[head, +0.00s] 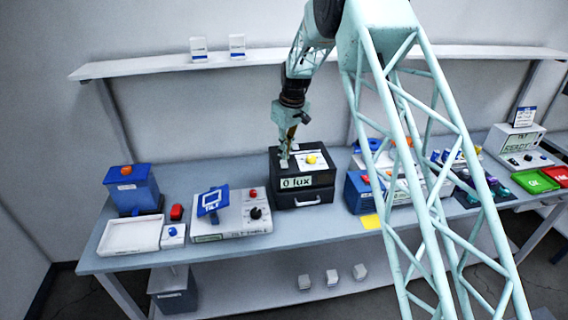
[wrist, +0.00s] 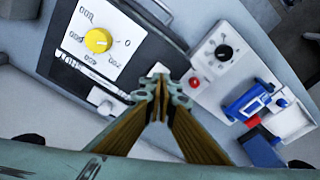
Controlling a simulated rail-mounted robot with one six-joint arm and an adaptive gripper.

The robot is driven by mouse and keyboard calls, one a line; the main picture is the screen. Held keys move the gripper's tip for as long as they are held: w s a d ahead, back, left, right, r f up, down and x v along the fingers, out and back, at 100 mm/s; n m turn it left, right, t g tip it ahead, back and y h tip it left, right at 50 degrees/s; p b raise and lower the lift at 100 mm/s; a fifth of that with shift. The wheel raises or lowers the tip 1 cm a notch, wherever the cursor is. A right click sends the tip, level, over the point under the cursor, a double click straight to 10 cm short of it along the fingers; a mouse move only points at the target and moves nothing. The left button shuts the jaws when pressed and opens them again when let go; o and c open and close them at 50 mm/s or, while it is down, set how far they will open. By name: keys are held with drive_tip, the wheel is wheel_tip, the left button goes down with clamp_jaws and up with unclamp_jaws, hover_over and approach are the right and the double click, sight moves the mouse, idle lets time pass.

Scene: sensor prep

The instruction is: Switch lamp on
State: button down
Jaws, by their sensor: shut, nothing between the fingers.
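The lamp unit is a black box (head: 282,186) in the middle of the bench, with a display reading "0 lux". On its top is a white dial plate with a yellow knob (head: 311,159), which also shows in the wrist view (wrist: 98,40). My gripper (head: 285,163) is above the left part of the box in the head view. In the wrist view my gripper (wrist: 160,78) has its fingertips together, empty, to the right of the white part. I cannot tell its height above the box.
Left of the box stands a white unit (head: 232,222) with a black knob, a red button and a blue holder. A blue bin (head: 133,189) and a white tray (head: 130,236) are at the far left. Blue containers (head: 362,193) stand close on the right. A shelf (head: 180,66) runs behind.

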sight(286, 166)
drive_tip(key=shift+r+p, duration=0.45)
drive_tip(key=shift+r, duration=1.25)
